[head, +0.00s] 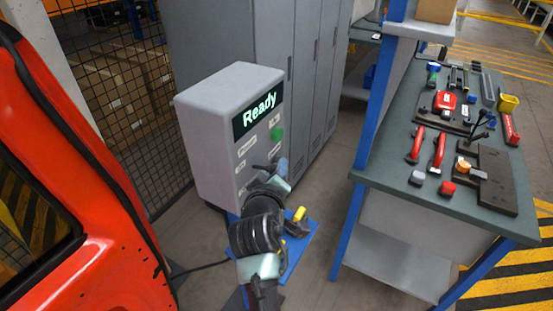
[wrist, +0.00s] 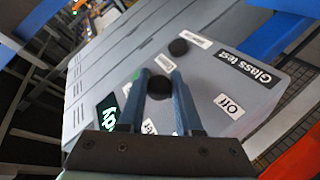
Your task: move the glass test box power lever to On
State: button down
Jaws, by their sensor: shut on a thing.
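The grey glass test box (head: 215,135) stands left of centre in the head view, its "Ready" screen (head: 259,110) lit. In the wrist view its face (wrist: 215,75) fills the middle, with a "Glass test" label (wrist: 243,66) and an "Off" label (wrist: 229,106). My gripper (head: 275,169) is at the lower part of this face. In the wrist view its two blue fingers are shut on a dark round knob, the end of the power lever (wrist: 158,88). The lever's shaft is hidden. Another label (wrist: 149,127) is partly covered by my gripper.
A second dark knob (wrist: 178,47) sits beyond my fingertips. A green button (head: 277,133) is on the box face. Grey lockers (head: 310,70) stand behind, an orange-red body (head: 75,150) at left, and a tool-covered workbench (head: 395,165) at right. Floor shows between box and bench.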

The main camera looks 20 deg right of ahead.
jog(key=shift+w+a+r+n+g+p, duration=0.2)
jog(key=shift+r+n+p, duration=0.1)
jog(key=shift+r+p, duration=0.25)
jog(key=shift+w+a+r+n+g+p, duration=0.15)
jog(key=shift+r+n+p, duration=0.15)
jog(key=shift+r+p, duration=0.2)
jog(key=c, duration=0.6)
grip_release()
jog(key=shift+f, duration=0.2)
jog(key=shift+s+f, duration=0.1)
jog(key=b+v, duration=0.1)
jog(key=v, duration=1.1)
jog(key=shift+s+a+b, duration=0.25)
jog(key=shift+s+b, duration=0.05)
jog(key=shift+b, duration=0.1)
jog(key=shift+r, duration=0.2)
